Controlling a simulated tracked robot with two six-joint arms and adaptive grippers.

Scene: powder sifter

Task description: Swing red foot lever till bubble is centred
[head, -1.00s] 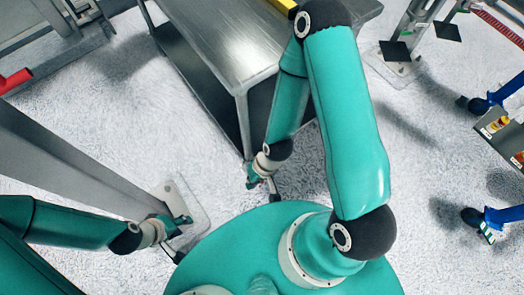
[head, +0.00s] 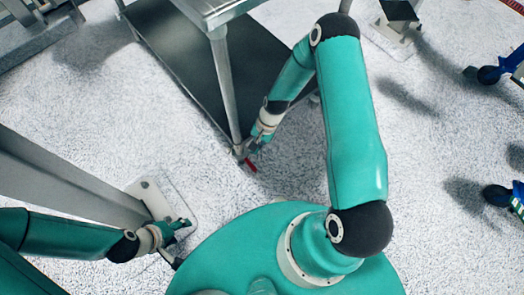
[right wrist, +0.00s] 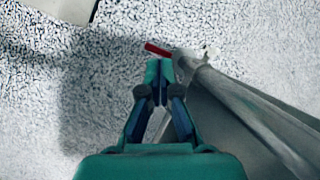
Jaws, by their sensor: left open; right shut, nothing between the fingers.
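The red foot lever (head: 248,166) is a short bar near the floor at the foot of the steel cart's near leg. In the right wrist view the lever (right wrist: 157,49) lies just beyond my fingertips; I cannot tell if they touch it. My right gripper (head: 252,149) is shut and empty, low beside that leg; it also shows in the right wrist view (right wrist: 158,68). My left gripper (head: 184,225) is open and empty, beside a grey post's foot plate at left. No bubble level is visible.
The steel cart (head: 172,48) has a dark lower shelf, and its leg (right wrist: 235,100) runs close along my right gripper. A grey post (head: 70,178) with a floor plate (head: 178,199) stands at left. Blue-legged equipment (head: 490,74) stands at right. Pale floor lies between.

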